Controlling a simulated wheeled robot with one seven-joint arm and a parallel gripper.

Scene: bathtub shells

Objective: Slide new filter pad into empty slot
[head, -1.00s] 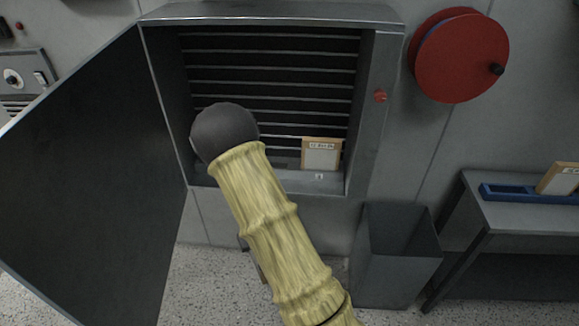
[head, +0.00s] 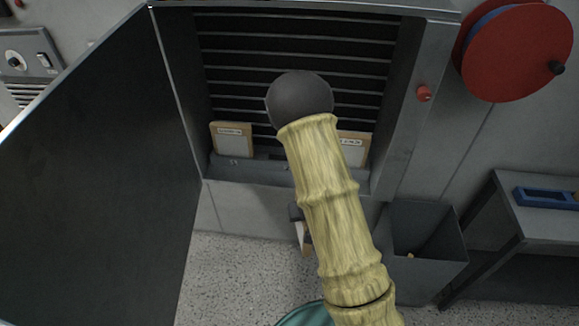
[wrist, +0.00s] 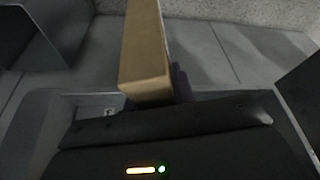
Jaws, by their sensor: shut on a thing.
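My gripper (wrist: 178,85) is mostly hidden in the wrist view, its dark fingers shut on a tan-edged filter pad (wrist: 146,60). In the head view, part of that pad (head: 304,238) shows beside my arm, below the cabinet's front sill and outside the cabinet. The open grey cabinet (head: 240,172) has dark horizontal louvres. One framed pad (head: 232,140) stands upright at its lower left. Another pad (head: 353,150) stands at its lower right, partly covered by my arm. A gap lies between them, with its middle largely hidden by my arm.
The cabinet door (head: 90,160) hangs open at the left. A grey bin (head: 430,250) stands below right with a small tan thing inside. A bench (head: 545,225) with a blue tray (head: 545,198) is at the right. A red reel (head: 515,60) hangs on the wall.

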